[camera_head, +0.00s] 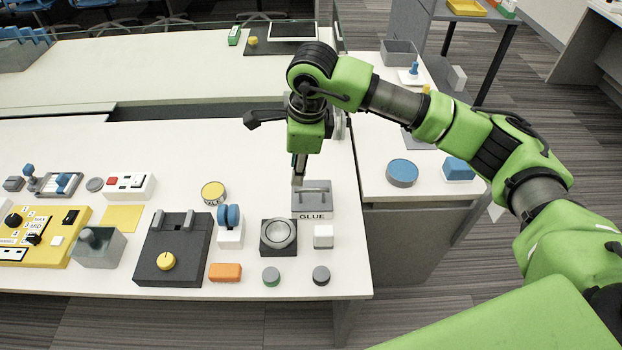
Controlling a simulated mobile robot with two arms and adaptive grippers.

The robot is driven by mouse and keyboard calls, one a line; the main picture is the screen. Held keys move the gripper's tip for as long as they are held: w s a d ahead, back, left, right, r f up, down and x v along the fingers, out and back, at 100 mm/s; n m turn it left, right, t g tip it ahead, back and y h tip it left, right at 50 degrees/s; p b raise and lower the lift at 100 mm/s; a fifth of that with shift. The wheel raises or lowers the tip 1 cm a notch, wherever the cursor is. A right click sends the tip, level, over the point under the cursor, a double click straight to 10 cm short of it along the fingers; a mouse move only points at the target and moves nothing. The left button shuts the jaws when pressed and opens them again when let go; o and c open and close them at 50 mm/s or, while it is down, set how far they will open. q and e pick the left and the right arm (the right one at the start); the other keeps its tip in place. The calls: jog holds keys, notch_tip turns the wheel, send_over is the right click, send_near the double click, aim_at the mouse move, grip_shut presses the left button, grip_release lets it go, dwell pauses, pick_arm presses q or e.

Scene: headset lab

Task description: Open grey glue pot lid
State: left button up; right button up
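The grey glue pot (322,211) stands near the right end of the white table, with the word GLUE on its front. Its grey lid (322,198) sits on top and carries a raised bar handle (316,187). My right gripper (298,178) comes down from above, with its fingertips at the left rear of the lid, close to the handle. The fingers are seen nearly edge-on, so I cannot tell whether they touch the handle or how far apart they are. My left gripper is not in view.
A yellow-topped tin (213,192) is to the left. A blue round pot (402,172) sits on the side table.

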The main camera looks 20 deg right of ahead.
jog(key=w+d+r+h, duration=0.1)
jog(key=d+h, duration=0.1)
jog(key=d, duration=0.2)
jog(key=p, duration=0.3)
send_near(312, 189)
jog(key=f, duration=0.4)
jog(key=w+f, duration=0.1)
jog(key=f, duration=0.1)
jog(key=shift+d+f, duration=0.3)
jog(key=shift+d, duration=0.1)
jog(key=shift+w+f, duration=0.1)
jog(key=shift+f, duration=0.55)
grip_shut()
